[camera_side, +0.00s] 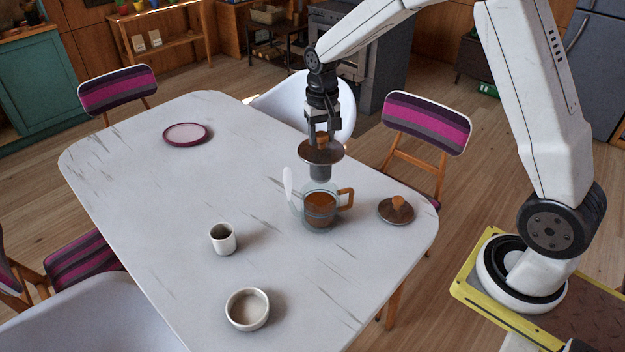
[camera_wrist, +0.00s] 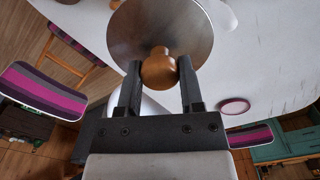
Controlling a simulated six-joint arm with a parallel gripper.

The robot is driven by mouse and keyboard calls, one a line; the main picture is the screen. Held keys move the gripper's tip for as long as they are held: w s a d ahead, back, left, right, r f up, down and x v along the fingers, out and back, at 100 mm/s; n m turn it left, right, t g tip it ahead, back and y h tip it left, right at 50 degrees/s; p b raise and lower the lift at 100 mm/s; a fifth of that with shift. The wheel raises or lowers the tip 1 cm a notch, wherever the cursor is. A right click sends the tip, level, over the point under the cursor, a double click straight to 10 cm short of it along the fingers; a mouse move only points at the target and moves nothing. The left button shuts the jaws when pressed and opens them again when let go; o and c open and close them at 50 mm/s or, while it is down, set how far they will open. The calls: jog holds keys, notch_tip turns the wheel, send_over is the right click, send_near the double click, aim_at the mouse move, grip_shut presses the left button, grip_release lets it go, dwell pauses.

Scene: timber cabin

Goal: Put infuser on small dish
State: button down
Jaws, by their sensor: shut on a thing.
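My gripper (camera_side: 322,141) is shut on the wooden knob of the infuser (camera_side: 320,172), which has a wide round metal disc and a darker basket below it. It hangs upright, with the basket's lower end at or just above the mouth of the glass teapot (camera_side: 307,215); I cannot tell whether it is clear. In the wrist view the infuser's disc (camera_wrist: 150,25) fills the top centre and hides the teapot; my gripper (camera_wrist: 158,74) grips the knob. A small purple-rimmed dish (camera_side: 186,133) lies empty at the table's far left; it also shows in the wrist view (camera_wrist: 234,106).
The teapot holds brown liquid. A dark lid with a wooden knob (camera_side: 396,209) lies right of it. A white cup (camera_side: 223,238) and a white bowl (camera_side: 247,309) stand nearer the front. The marble table (camera_side: 225,180) is clear between the teapot and dish.

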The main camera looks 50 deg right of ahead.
jog(key=shift+a, duration=0.1)
jog(key=s+a+f+n, duration=0.1)
jog(key=s+a+n, duration=0.1)
jog(key=s+a, duration=0.7)
jog(key=s+a+n, duration=0.3)
jog(key=s+a, duration=0.7)
jog(key=a, duration=0.5)
jog(key=shift+s+a+f, duration=0.2)
jog(key=shift+a+f, duration=0.2)
jog(key=w+a+f, duration=0.6)
jog(key=w+f, duration=0.3)
jog(key=w, duration=0.3)
jog(key=shift+f, duration=0.2)
jog(key=shift+w, duration=0.1)
